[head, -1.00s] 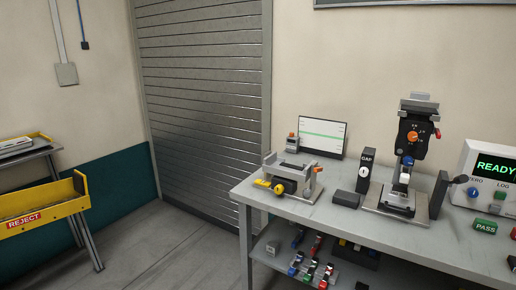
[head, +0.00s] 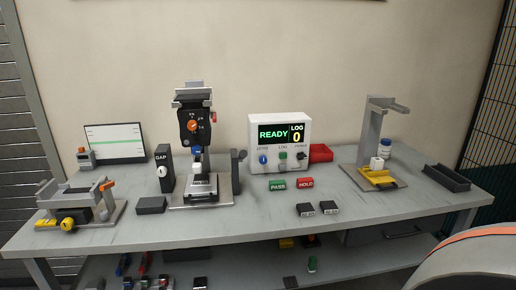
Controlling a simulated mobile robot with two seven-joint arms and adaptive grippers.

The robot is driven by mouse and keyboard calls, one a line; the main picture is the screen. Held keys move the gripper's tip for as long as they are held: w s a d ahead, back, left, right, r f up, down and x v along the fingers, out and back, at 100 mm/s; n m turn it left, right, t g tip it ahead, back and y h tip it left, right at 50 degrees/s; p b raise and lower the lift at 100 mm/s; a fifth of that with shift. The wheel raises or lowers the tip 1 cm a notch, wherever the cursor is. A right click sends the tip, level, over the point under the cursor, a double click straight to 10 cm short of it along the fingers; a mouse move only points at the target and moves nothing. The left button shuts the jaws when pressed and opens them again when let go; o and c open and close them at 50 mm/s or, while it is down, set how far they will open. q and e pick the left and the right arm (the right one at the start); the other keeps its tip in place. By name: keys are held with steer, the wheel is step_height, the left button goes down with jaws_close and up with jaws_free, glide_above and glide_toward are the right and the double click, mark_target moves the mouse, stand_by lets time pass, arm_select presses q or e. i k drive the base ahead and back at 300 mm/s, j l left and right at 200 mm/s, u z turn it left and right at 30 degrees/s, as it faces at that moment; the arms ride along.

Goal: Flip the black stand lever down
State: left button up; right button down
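A test stand (head: 193,118) stands at the back left of the grey workbench, on a light metal base plate (head: 222,198). It has a black head with an orange knob, and a blue-tipped part below it. A dark upright piece with a short black lever (head: 240,156) stands at the right edge of the base plate. The lever looks raised or sticking out to the side; it is too small to tell its exact angle. Neither of my grippers shows in the head view.
On the workbench (head: 130,232), a black GAP block (head: 165,168) stands left of the stand and a READY display box (head: 279,142) to its right. A yellow-handled fixture (head: 75,205) is at the left end. A large curved grey shape (head: 480,265) fills the lower right corner.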

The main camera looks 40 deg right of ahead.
mark_target(243, 154)
steer(key=i+l+z, duration=0.1)
steer(key=l, duration=0.25)
steer(key=i+l+z, duration=0.1)
steer(key=l, duration=0.3)
steer(key=i+l+z, duration=0.1)
steer(key=l, duration=0.25)
steer(key=i+l+z, duration=0.1)
steer(key=i+l, duration=0.15)
steer(key=j+z, duration=0.15)
